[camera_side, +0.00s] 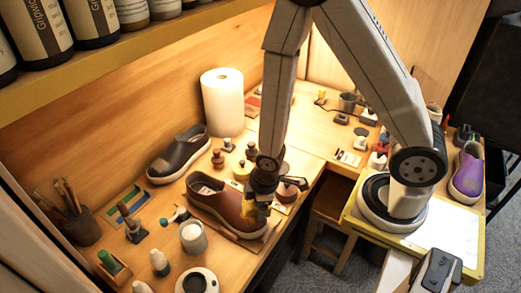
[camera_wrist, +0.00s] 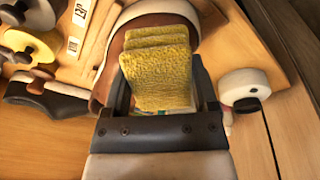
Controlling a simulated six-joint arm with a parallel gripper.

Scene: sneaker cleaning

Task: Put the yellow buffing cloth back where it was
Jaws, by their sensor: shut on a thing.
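The yellow buffing cloth (camera_wrist: 158,75) is folded in layers and held between my gripper's fingers (camera_wrist: 160,95) in the wrist view. In the side view only a small yellow patch of the cloth (camera_side: 251,212) shows below my gripper (camera_side: 262,190). The gripper is shut on the cloth. It is over the toe of a brown shoe (camera_side: 222,203) with a pale sole. In the wrist view the brown shoe (camera_wrist: 108,65) lies behind the cloth. I cannot tell whether the cloth touches the shoe.
A dark shoe (camera_side: 180,154) and a paper towel roll (camera_side: 222,102) stand behind. A white jar (camera_side: 193,237) and several bottles stand in front left. Several brushes and small jars crowd the bench behind the brown shoe. A brush cup (camera_side: 73,220) stands far left.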

